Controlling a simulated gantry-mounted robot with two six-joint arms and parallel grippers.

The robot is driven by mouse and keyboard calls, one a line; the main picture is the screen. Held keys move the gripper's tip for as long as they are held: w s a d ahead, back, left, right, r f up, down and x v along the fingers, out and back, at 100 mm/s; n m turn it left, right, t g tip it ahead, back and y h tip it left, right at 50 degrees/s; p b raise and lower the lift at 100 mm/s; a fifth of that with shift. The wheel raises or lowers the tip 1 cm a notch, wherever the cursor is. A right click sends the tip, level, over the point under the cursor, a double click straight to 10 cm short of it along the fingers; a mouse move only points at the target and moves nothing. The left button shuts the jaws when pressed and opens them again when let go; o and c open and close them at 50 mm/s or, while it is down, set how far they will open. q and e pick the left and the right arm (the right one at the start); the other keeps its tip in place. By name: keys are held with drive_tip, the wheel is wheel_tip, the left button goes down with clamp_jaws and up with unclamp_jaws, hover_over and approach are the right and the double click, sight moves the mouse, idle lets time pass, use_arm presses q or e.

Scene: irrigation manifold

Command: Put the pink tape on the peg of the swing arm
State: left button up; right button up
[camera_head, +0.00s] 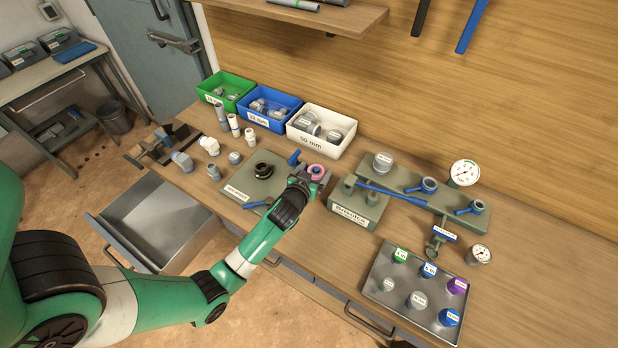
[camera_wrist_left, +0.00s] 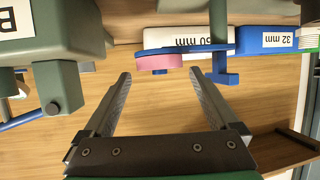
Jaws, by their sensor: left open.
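The pink tape (camera_head: 316,170) is a small ring just past the tips of my left gripper (camera_head: 312,181). In the left wrist view, which is upside down, the pink tape (camera_wrist_left: 160,61) lies flat against the blue swing arm (camera_wrist_left: 185,49). The end of a blue peg (camera_wrist_left: 160,72) sticks out beyond the tape, so the tape appears to be around it. The blue end of the swing arm also shows in the head view (camera_head: 294,157). My left gripper (camera_wrist_left: 160,82) is open, its fingers apart with nothing between them. My right gripper is not in view.
A green block (camera_head: 355,211) stands right of the gripper, near a rig with gauges. White (camera_head: 322,152), blue and green bins with fittings stand behind. A grey tray (camera_head: 380,286) with several capped parts is at front right. Loose fittings lie to the left.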

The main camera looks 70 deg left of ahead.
use_arm(q)
drive_tip(key=p+v, duration=0.1)
drive_tip(key=v, duration=0.8)
drive_tip(key=shift+d+r, duration=0.15)
drive_tip(key=shift+d, duration=0.1)
drive_tip(key=shift+w+d, duration=0.1)
drive_tip(key=w+d+r+t, duration=0.3)
drive_tip(key=w+r, duration=0.2)
drive_tip(key=r, duration=0.5)
drive_tip(key=w+d+r+t+h, duration=0.1)
drive_tip(key=w+d+r+t, duration=0.25)
drive_tip(key=r, duration=0.55)
drive_tip(key=w+d+r+t, duration=0.2)
drive_tip(key=w+d+r, duration=0.25)
drive_tip(key=r, duration=0.55)
drive_tip(key=s+d+r+m+t+h+p, duration=0.1)
drive_tip(key=s+d+r+m+t+h, duration=0.3)
drive_tip(key=r, duration=0.6)
drive_tip(key=s+d+r+m+t+h+p, duration=0.1)
drive_tip(key=s+d+r+m+t+h, duration=0.3)
drive_tip(key=r, duration=0.6)
drive_tip(key=s+d+r+m+t+h, duration=0.25)
drive_tip(key=d+r, duration=0.35)
drive_tip(key=r, duration=0.5)
wheel_tip(320, 180, up, 22)
drive_tip(key=g+p, duration=0.1)
drive_tip(key=p, duration=2.2)
drive_tip(key=shift+w+a+n, duration=0.3)
drive_tip(key=shift+w+n, duration=0.05)
